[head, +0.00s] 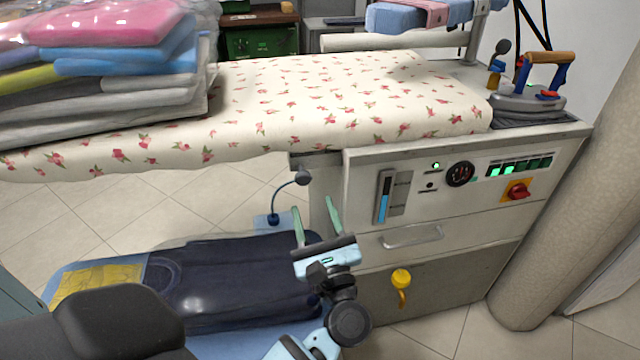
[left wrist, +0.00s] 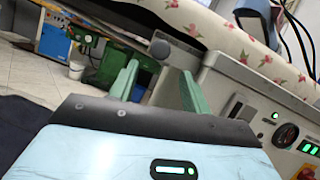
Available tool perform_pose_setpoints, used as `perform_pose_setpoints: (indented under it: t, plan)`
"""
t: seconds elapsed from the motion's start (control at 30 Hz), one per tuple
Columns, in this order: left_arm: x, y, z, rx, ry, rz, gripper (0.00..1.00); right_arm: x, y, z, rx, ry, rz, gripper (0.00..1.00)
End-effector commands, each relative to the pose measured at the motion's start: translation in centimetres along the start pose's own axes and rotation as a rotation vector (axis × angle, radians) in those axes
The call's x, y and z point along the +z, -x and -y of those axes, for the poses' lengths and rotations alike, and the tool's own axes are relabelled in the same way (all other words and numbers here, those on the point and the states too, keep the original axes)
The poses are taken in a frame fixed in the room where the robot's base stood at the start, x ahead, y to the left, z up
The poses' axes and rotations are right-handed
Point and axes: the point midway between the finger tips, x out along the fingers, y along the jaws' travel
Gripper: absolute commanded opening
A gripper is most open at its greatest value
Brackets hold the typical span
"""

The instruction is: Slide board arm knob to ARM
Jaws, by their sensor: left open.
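No label reading ARM is legible, so I cannot be sure which control is the board arm knob. A likely one is the grey ball knob (head: 302,176) on a thin curved rod, beside the cabinet's left edge and under the ironing board. A similar grey knob (left wrist: 160,48) shows in the left wrist view, beyond the gap between the fingers. My left gripper (head: 316,216) is open and empty, with its green fingers pointing up just below the knob and apart from it. The open fingers also show in the left wrist view (left wrist: 155,85). My right gripper is not in view.
The cabinet (head: 465,222) carries a gauge, a red rotary switch (head: 517,190) and a yellow knob (head: 401,278). The flowered ironing board (head: 300,90) overhangs the knob. Bagged clothes (head: 110,110) lie on it at left; an iron (head: 535,95) stands at right. Dark trousers (head: 225,280) lie below.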

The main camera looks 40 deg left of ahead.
Motion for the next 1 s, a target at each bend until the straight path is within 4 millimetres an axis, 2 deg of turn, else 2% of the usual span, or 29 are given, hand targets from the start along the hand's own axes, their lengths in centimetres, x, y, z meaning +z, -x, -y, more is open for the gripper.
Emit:
perform_pose_setpoints:
  t: [0.17,0.63,0.8,1.0]
  plan:
    - [0.2,-0.6,0.1,-0.002,-0.002,0.003,0.48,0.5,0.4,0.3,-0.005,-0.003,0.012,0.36]
    - [0.2,-6.8,0.1,-0.003,-0.006,0.004,0.48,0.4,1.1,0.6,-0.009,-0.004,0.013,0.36]
    - [0.1,-7.7,0.1,-0.004,-0.007,0.001,0.48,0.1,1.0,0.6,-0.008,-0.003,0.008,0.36]
    - [0.1,-7.8,0.0,-0.004,-0.007,0.001,0.48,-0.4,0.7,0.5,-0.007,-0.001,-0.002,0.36]
